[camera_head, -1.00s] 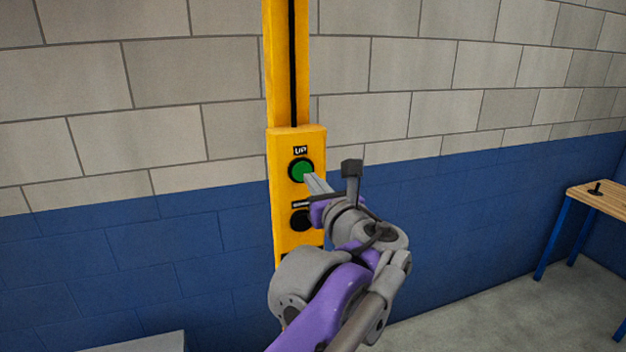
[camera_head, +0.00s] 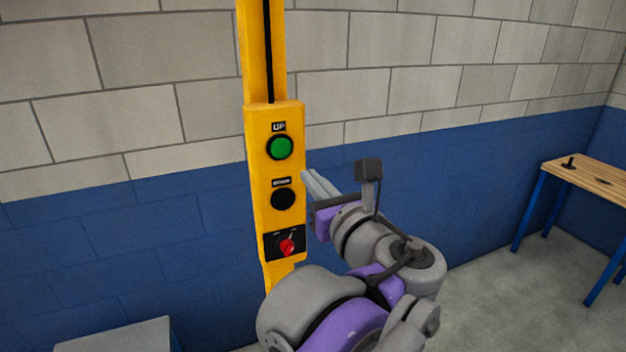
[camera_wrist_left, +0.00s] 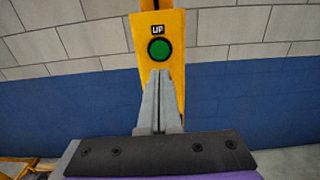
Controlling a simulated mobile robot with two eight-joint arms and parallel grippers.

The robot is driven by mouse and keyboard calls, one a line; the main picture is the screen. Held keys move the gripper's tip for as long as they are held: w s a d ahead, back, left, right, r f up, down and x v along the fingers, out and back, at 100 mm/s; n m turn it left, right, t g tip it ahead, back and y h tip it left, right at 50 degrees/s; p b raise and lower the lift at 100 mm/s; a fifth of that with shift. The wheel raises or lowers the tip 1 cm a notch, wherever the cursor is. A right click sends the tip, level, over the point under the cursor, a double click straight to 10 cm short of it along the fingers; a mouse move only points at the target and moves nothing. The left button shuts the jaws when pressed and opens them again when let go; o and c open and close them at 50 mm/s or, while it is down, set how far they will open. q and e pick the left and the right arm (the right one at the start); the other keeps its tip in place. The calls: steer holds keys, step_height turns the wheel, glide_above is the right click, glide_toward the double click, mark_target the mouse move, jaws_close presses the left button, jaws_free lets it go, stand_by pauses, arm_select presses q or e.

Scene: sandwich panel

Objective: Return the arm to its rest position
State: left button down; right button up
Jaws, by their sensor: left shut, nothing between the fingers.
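My left gripper (camera_head: 308,178) is shut and empty, just right of the yellow control panel (camera_head: 258,180) in the head view. Its fingertips appear apart from the panel. The panel carries a green UP button (camera_head: 280,147), a black button (camera_head: 283,199) below it, and a red rotary knob (camera_head: 288,247) lowest. In the left wrist view the closed fingers (camera_wrist_left: 160,75) point toward the panel, below the green button (camera_wrist_left: 159,50), and hide the panel's lower part. My right gripper is not in view.
The panel hangs on a yellow post (camera_head: 262,50) before a grey and blue block wall (camera_head: 130,240). A wooden-topped table (camera_head: 590,175) with blue legs stands at the right. A grey box-like surface (camera_head: 120,335) is at lower left. Floor between is clear.

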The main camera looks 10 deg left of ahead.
arm_select(q)
steer(key=s+a+f+n+g+h, duration=0.1)
steer(key=s+a+f+n+g, duration=0.2)
steer(key=f, duration=0.4)
steer(key=s+a+f+n+g+h, duration=0.1)
steer(key=s+a+f+n+g, duration=0.1)
steer(key=a+f+n, duration=0.4)
steer(key=s+a+f+n+g+h, duration=0.1)
steer(key=s+f+n+g, duration=0.1)
steer(key=f, duration=0.6)
steer(key=s+d+f+n+g+h, duration=0.1)
steer(key=s+f+n+h, duration=0.2)
steer(key=s+f+n, duration=0.3)
steer(key=s+d+f+n+g+h, duration=0.1)
steer(key=s+f+n+h, duration=0.3)
steer(key=s+f+n, duration=0.3)
step_height(320, 180, down, 7)
steer(key=n+p, duration=0.1)
steer(key=n, duration=0.4)
